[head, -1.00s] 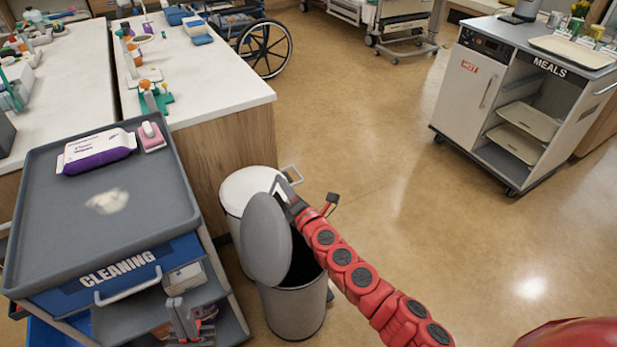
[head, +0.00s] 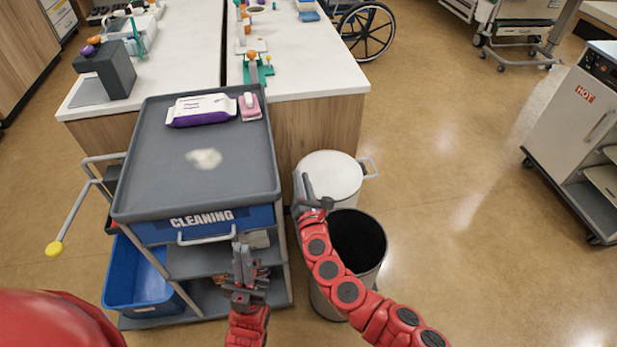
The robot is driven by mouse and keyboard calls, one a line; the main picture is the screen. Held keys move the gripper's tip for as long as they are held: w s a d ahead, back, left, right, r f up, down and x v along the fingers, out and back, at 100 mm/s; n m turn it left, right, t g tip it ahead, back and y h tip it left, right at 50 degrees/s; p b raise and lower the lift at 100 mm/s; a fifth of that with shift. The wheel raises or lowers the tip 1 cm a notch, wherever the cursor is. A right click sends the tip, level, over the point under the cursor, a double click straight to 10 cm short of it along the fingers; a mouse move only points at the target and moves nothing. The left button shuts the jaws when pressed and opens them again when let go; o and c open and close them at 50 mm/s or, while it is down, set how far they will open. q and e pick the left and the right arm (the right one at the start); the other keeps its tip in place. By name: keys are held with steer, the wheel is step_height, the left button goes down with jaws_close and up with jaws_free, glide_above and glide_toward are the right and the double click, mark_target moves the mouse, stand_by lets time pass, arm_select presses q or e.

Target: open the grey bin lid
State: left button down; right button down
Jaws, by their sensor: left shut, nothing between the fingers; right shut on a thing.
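The grey bin (head: 376,262) stands on the floor right of the cleaning cart. Its round mouth is uncovered and looks dark inside. The grey bin lid is swung up to the left side of the mouth; it is nearly edge-on and mostly hidden by my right arm, so its exact angle is hard to tell. My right gripper (head: 303,184) is shut at the lid's edge, between the cart and a white-lidded bin. My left gripper (head: 242,252) is shut and empty, in front of the cart's shelves.
The cleaning cart (head: 130,205) carries a wipes pack (head: 200,109) and a pink item (head: 249,106). A blue tub (head: 137,275) sits at its lower left. The white-lidded bin (head: 330,176) stands behind the grey one. Open floor lies to the right, toward the meal cart (head: 580,125).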

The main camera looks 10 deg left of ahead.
steer(key=shift+d+f, duration=0.1)
steer(key=shift+f, duration=0.25)
steer(key=c, duration=1.2)
jaws_free()
steer(key=shift+c, duration=0.2)
steer(key=o, duration=0.4)
steer(key=shift+c, duration=0.2)
steer(key=shift+r, duration=0.15)
steer(key=shift+s, duration=0.1)
steer(key=shift+s+d, duration=0.15)
steer(key=shift+s, duration=0.1)
steer(key=b+v, duration=0.1)
steer(key=v, duration=1.5)
steer(key=shift+s+b, duration=0.3)
steer(key=shift+d, duration=0.1)
